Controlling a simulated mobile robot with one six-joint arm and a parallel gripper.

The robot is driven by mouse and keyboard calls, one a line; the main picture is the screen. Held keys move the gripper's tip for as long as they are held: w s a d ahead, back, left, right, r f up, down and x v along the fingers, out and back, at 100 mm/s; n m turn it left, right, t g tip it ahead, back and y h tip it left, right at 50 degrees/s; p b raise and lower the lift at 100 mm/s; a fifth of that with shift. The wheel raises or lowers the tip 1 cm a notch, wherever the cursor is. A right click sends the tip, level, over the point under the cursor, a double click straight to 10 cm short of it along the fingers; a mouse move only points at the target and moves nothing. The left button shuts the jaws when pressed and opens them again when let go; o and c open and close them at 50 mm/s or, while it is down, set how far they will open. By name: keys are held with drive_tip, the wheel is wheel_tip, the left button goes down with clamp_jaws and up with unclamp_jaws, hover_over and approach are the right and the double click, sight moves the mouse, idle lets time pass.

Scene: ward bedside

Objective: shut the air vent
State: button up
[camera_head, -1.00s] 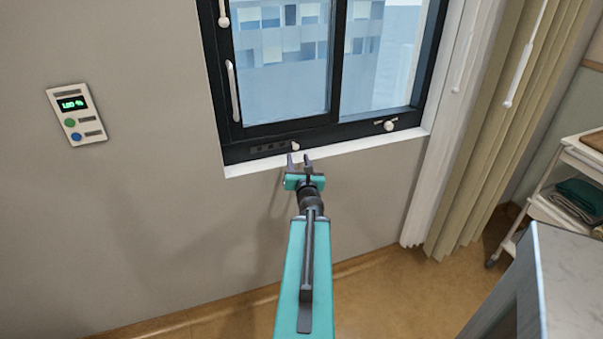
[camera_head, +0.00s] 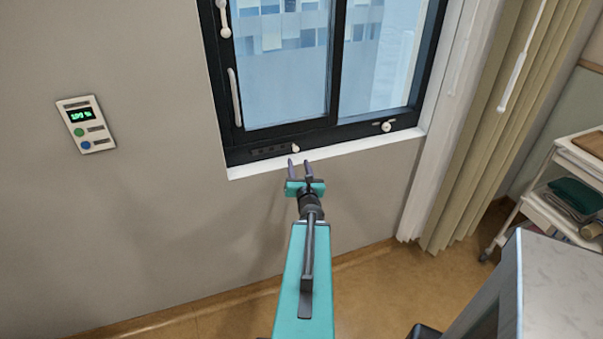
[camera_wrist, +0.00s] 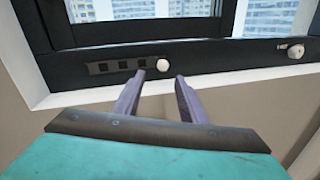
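The air vent (camera_head: 268,152) is a row of dark slots in the lower window frame, with a small white knob (camera_head: 295,148) at its right end. The wrist view shows the slots (camera_wrist: 122,66) and the knob (camera_wrist: 163,65) close up; at least some slots look dark. My gripper (camera_head: 300,163) is just below the knob, in front of the white sill. In the wrist view its two purple fingers (camera_wrist: 160,78) are apart, with nothing between them. The knob appears beyond the fingertips, between them; I see no contact.
A second white knob (camera_head: 386,126) sits on the frame to the right. A white window handle (camera_head: 234,98) is on the left sash. A wall panel (camera_head: 85,124) is at left. Curtains (camera_head: 490,130), a trolley (camera_head: 545,215) and a pale-topped surface (camera_head: 565,290) are at right.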

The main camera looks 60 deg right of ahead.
drive_tip(key=shift+s+a+r+p, duration=0.1)
drive_tip(key=shift+a+r+p, duration=0.1)
drive_tip(key=shift+p, duration=0.35)
drive_tip(key=shift+p+v, duration=2.9)
drive_tip(key=shift+p, duration=1.25)
drive_tip(key=shift+f, duration=0.15)
